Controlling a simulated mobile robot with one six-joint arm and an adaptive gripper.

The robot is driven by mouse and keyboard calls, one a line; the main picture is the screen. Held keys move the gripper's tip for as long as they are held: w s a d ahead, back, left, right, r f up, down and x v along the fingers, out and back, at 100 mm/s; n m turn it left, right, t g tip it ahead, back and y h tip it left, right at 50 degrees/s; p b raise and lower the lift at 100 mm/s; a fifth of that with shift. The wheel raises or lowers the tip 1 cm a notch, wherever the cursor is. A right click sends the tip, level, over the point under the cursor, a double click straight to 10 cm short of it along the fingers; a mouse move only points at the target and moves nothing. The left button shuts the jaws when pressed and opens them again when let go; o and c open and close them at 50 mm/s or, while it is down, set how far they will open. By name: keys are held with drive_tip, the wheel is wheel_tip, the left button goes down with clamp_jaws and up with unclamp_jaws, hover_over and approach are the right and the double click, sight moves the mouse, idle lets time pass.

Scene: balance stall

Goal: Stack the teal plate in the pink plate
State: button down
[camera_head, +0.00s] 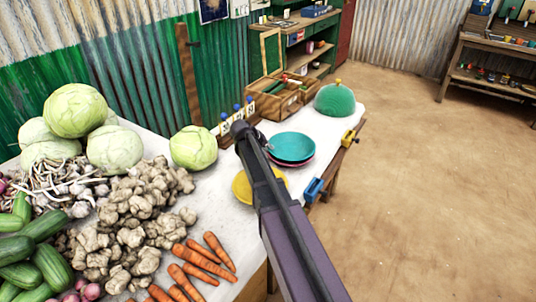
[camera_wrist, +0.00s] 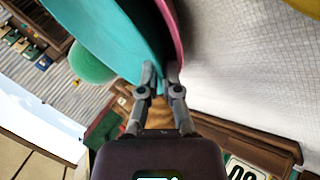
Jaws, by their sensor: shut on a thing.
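The teal plate (camera_head: 291,146) is over the pink plate (camera_head: 294,165) on the white table, and only a thin lower edge of the pink plate shows. My gripper (camera_head: 265,149) is at the left rim of the teal plate, partly hidden by my arm. In the wrist view my gripper (camera_wrist: 162,88) is shut on the rim of the teal plate (camera_wrist: 112,40). The pink plate (camera_wrist: 171,28) lies right against or very close to it there; I cannot tell whether they fully touch.
A yellow plate (camera_head: 241,189) lies left of my arm. A green dome (camera_head: 335,99) and a wooden box (camera_head: 276,103) stand behind. Cabbages (camera_head: 193,147), ginger (camera_head: 130,215) and carrots (camera_head: 195,260) crowd the left. A blue clamp-like thing (camera_head: 314,190) is at the table's right edge.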

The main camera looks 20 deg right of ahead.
drive_tip(key=shift+s+f+b, duration=0.15)
drive_tip(key=shift+f+b, duration=0.25)
drive_tip(key=shift+f, duration=0.2)
drive_tip(key=c, duration=0.8)
unclamp_jaws()
drive_tip(key=shift+f, duration=0.15)
drive_tip(key=shift+p+v, duration=0.95)
drive_tip(key=shift+v, duration=0.2)
drive_tip(key=p+v, duration=0.7)
drive_tip(key=v, duration=0.2)
drive_tip(key=shift+a+r, duration=0.2)
drive_tip(key=shift+r, duration=0.15)
